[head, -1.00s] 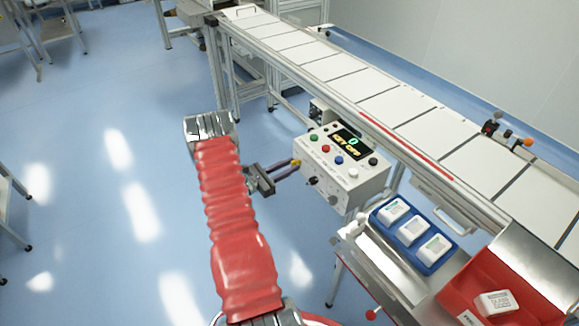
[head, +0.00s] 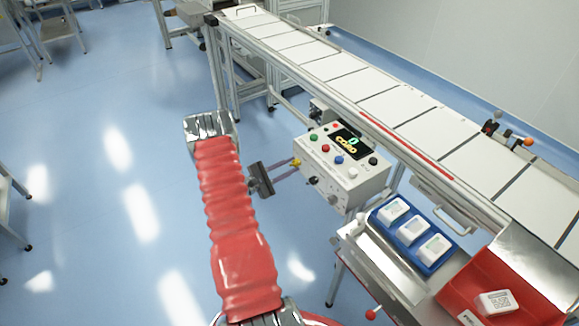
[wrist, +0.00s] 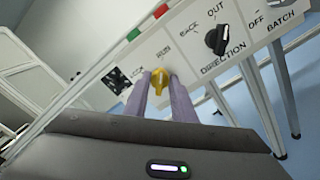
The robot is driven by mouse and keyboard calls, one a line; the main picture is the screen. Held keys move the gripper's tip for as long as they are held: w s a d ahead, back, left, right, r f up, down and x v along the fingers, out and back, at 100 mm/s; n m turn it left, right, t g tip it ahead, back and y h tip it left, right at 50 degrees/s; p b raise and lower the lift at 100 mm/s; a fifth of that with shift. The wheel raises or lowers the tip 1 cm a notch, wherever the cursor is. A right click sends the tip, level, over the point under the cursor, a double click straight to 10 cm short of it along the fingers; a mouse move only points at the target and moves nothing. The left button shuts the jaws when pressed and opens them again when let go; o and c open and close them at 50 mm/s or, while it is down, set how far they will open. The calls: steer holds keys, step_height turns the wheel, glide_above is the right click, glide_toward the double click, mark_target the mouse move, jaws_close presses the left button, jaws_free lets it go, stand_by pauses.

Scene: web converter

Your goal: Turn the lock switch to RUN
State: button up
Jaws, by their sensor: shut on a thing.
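The lock switch is a yellow knob (wrist: 160,82) on the front face of the control box. In the wrist view the LOCK mark lies to its upper left and the RUN mark above it. Its handle looks roughly upright there, nearer RUN, but the fingers partly hide it. My gripper (wrist: 162,78) has one purple finger on each side of the knob and is shut on it. In the head view my gripper (head: 296,166) reaches the left end of the white control box (head: 348,188). The box's display (head: 347,141) shows a zero above a yellow word like COLD.
A black DIRECTION knob (wrist: 215,40) sits right of the switch, with BATCH marks beyond. Coloured buttons line the box's top. The conveyor (head: 390,105) runs behind, and a blue tray (head: 376,222) with white packs stands at right. Open floor lies left of my arm.

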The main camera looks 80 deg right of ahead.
steer(key=shift+a+f, duration=0.15)
steer(key=shift+f, duration=0.05)
steer(key=o, duration=1)
steer(key=shift+r, duration=0.1)
steer(key=v, duration=1.3)
steer(key=shift+w+a, duration=0.2)
steer(key=shift+w, duration=0.1)
